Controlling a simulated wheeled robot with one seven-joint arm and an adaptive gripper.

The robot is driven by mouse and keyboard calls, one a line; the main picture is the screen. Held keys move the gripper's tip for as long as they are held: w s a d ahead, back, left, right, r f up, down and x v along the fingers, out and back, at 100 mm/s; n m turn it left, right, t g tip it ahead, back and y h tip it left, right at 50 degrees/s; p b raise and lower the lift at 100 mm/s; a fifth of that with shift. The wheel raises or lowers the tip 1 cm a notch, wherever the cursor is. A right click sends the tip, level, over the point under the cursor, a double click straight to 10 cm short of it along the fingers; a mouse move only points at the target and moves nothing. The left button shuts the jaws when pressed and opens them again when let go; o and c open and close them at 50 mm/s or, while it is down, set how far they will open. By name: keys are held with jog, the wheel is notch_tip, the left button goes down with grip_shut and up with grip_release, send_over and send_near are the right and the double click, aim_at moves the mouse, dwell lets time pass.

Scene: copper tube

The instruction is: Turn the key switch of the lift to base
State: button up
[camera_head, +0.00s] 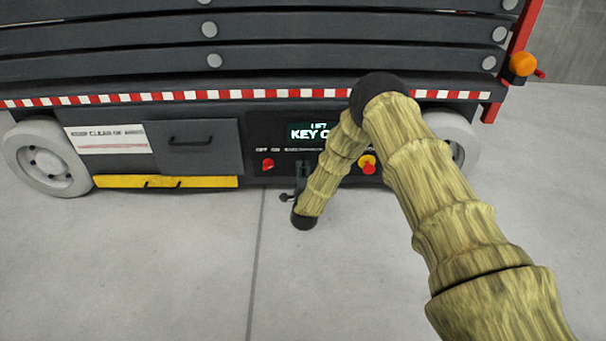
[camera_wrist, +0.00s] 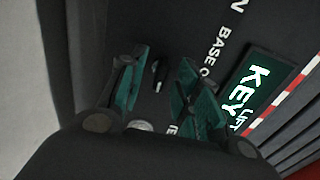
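The dark lift (camera_head: 205,140) stands ahead with a control panel low on its side. Its display (camera_head: 308,131) reads "LIFT" and "KEY O…", the rest hidden behind my arm; the display also shows in the wrist view (camera_wrist: 250,92). My gripper (camera_head: 303,171) is at the panel below the display. In the wrist view my gripper (camera_wrist: 162,62) has its two teal-padded fingers apart. A small dark piece with a pale edge, seemingly the key switch (camera_wrist: 157,75), shows between them, with visible gaps. Lettering "BASE O…" is beside the right finger. The key switch is hidden in the head view.
A red knob (camera_head: 267,165) is on the panel left of my gripper. A red and yellow stop button (camera_head: 368,165) is to the right, close to my arm. A drawer front (camera_head: 197,147) and yellow bar (camera_head: 165,182) are further left. The concrete floor in front is clear.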

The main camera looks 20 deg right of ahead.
jog(key=shift+w+d, duration=0.1)
jog(key=shift+w, duration=0.25)
grip_shut()
jog(key=shift+r+n+p, duration=0.15)
jog(key=shift+n+p, duration=0.25)
jog(key=shift+p, duration=0.1)
jog(key=n+p, duration=0.2)
jog(key=p, duration=0.1)
jog(key=shift+r+n, duration=0.1)
jog(key=shift+n, duration=0.3)
jog(key=n+p, duration=0.3)
jog(key=n, duration=0.2)
jog(key=shift+f+p, duration=0.2)
jog(key=shift+p, duration=0.1)
jog(key=shift+n, duration=0.3)
